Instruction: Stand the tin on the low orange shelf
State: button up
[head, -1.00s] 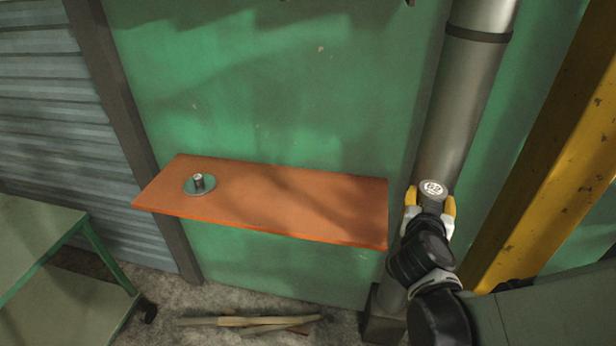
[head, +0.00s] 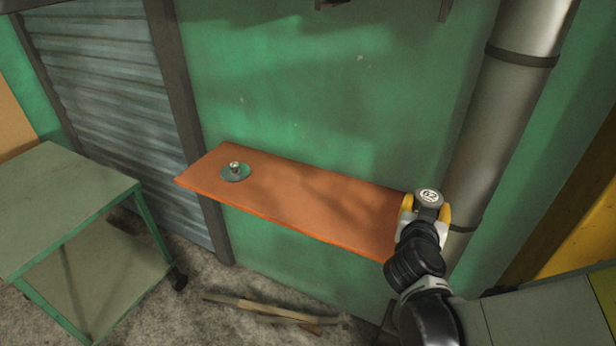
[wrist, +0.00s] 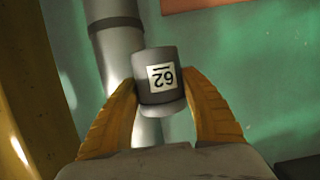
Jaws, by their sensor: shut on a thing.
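The tin is a small dark grey cylinder with a white numbered label; it shows in the head view (head: 428,199) and in the wrist view (wrist: 157,72). My gripper (head: 425,212) is shut on the tin, with its yellow fingers on both sides of it, also in the wrist view (wrist: 160,100). The low orange shelf (head: 300,198) is fixed along the green wall. In the head view my gripper and the tin overlap the shelf's right end; whether they are over it or in front of it I cannot tell.
A round green plate with a small metal piece (head: 235,172) sits near the shelf's left end. The rest of the shelf is bare. A grey pipe (head: 500,110) stands at the right. A green trolley (head: 70,200) is at the left. Wooden sticks (head: 265,308) lie on the floor.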

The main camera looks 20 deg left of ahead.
jog(key=s+a+f+n+y+p, duration=0.1)
jog(key=s+a+n+y+p, duration=0.2)
jog(key=a, duration=1.5)
jog(key=shift+y, duration=0.3)
jog(key=w+a+f+b, duration=0.1)
jog(key=w+a+f, duration=0.1)
jog(key=w, duration=0.1)
jog(key=w+a+f+b, duration=0.2)
jog(key=w+a+f, duration=0.1)
jog(key=w+a+f+b, duration=0.1)
jog(key=w+a+f, duration=0.1)
jog(key=w, duration=0.1)
jog(key=shift+w+a+f+b, duration=0.2)
jog(key=shift+w+a+b, duration=0.1)
jog(key=shift+w+a, duration=0.1)
notch_tip(320, 180, down, 4)
jog(key=shift+f+b, duration=0.1)
jog(key=shift+b, duration=0.75)
jog(key=o, duration=1)
jog(key=shift+f, duration=0.1)
jog(key=o, duration=0.4)
